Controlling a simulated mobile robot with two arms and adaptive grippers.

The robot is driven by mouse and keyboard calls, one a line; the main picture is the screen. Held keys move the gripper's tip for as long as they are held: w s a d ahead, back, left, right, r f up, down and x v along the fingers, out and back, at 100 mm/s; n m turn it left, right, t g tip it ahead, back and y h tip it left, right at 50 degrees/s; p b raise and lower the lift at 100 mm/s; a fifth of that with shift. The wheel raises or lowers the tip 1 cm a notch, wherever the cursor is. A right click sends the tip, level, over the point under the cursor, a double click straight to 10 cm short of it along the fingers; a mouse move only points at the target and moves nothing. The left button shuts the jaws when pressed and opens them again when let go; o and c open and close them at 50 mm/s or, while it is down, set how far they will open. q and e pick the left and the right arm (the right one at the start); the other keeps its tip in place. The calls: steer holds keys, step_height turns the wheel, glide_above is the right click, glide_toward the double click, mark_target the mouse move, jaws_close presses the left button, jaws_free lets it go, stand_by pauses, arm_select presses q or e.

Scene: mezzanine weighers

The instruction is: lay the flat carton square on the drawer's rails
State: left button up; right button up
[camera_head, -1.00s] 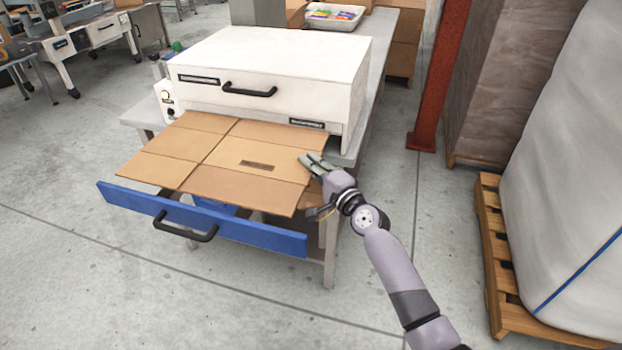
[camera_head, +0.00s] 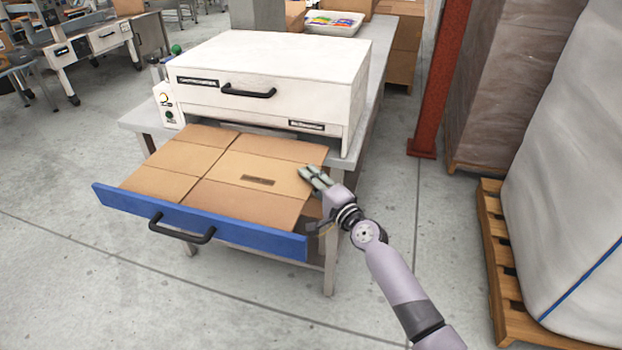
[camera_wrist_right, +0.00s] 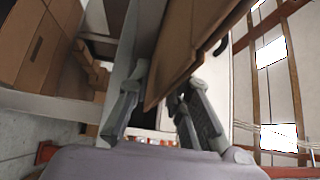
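The flat brown carton (camera_head: 252,165) lies in the pulled-out drawer, behind its blue front (camera_head: 205,222). Its far edge reaches the white machine. It looks nearly level and roughly in line with the drawer; the rails under it are hidden. My right gripper (camera_head: 312,178) is at the carton's right edge. In the right wrist view the fingers (camera_wrist_right: 160,105) stand apart, with the carton's edge (camera_wrist_right: 178,60) showing between and beyond them, close to the right-hand finger. Whether a finger touches it I cannot tell. My left gripper is out of view.
The white machine (camera_head: 270,75) stands on a grey table (camera_head: 375,95) behind the drawer. A red post (camera_head: 440,75) and a wooden pallet (camera_head: 495,260) with a wrapped load stand to the right. The floor in front is clear.

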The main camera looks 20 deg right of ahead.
steer(key=shift+o, duration=0.5)
steer(key=v, duration=1.2)
